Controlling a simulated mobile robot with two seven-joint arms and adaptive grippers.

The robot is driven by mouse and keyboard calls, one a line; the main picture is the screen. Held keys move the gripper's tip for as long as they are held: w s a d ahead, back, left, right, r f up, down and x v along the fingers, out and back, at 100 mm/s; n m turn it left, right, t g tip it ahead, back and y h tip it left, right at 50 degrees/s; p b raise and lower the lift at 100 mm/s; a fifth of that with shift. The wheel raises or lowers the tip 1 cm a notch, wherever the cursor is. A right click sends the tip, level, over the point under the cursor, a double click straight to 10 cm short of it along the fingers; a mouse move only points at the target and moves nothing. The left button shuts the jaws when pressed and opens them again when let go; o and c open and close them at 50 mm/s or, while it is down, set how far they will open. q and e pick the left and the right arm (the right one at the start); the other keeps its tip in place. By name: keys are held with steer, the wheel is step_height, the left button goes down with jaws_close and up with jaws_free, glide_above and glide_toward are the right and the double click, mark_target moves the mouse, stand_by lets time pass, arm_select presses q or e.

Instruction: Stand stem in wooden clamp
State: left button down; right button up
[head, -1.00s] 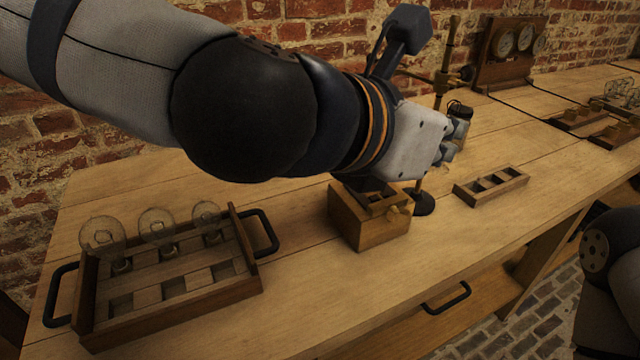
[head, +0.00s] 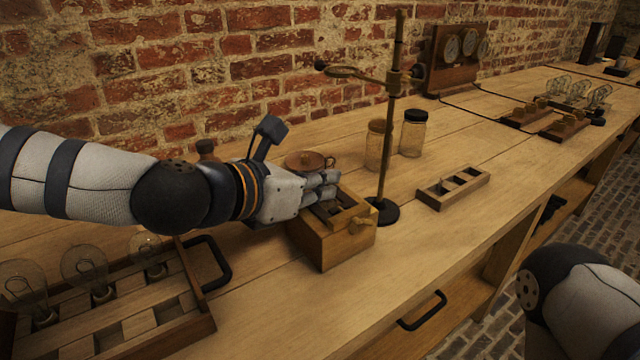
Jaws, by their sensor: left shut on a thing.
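The wooden clamp (head: 327,245) is a squat block with a slotted top and a brass knob on its front, standing on the bench at the picture's centre. My left gripper (head: 334,185) lies low over the clamp's top, its arm reaching in from the left. It is shut on the stem, which the fingers hide, so I cannot tell whether it is upright or within the clamp's slot. My right gripper is out of view; only part of my right arm shows at the lower right.
A retort stand (head: 386,165) rises just right of the clamp, with two jars (head: 412,135) behind it. A copper-topped vessel (head: 297,160) is behind my fingers. A bulb tray (head: 190,330) sits at the lower left, a small wooden rack (head: 470,195) to the right.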

arm_select(q)
steer(key=shift+r, duration=0.2)
steer(key=shift+f, duration=0.1)
steer(key=shift+f, duration=0.15)
steer(key=c, duration=1.8)
jaws_free()
steer(key=shift+o, duration=0.2)
